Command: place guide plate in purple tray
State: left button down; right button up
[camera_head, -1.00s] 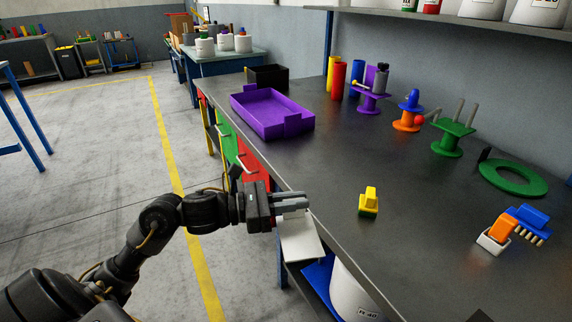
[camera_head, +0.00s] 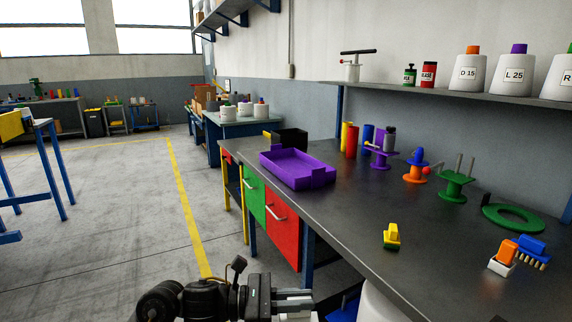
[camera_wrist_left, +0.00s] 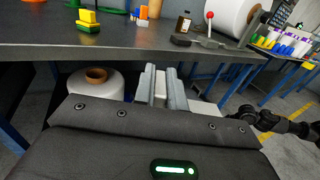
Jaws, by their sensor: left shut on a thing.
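The purple tray (camera_head: 284,178) stands empty on the dark workbench, near its left edge. My left gripper (camera_head: 304,299) is low in the head view, in front of the bench's edge and below its top. It is shut on a pale plate, taken to be the guide plate, of which only a bit (camera_head: 300,316) shows under the fingers. In the left wrist view the plate (camera_wrist_left: 161,88) shows between the two grey fingers (camera_wrist_left: 162,80). A dark arm, apparently my right, comes in from the right there; its gripper (camera_wrist_left: 243,114) is too small to read.
A yellow and green brush (camera_head: 391,236) lies on the bench near the gripper side. A black bin (camera_head: 291,138) is behind the tray. Bobbins, a green ring (camera_head: 513,218) and an orange and blue brush are on the right. The bench between tray and yellow brush is clear.

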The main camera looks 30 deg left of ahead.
aim_at(306, 170)
jog(key=u, duration=1.65)
jog(key=i, duration=1.35)
jog(key=z, duration=1)
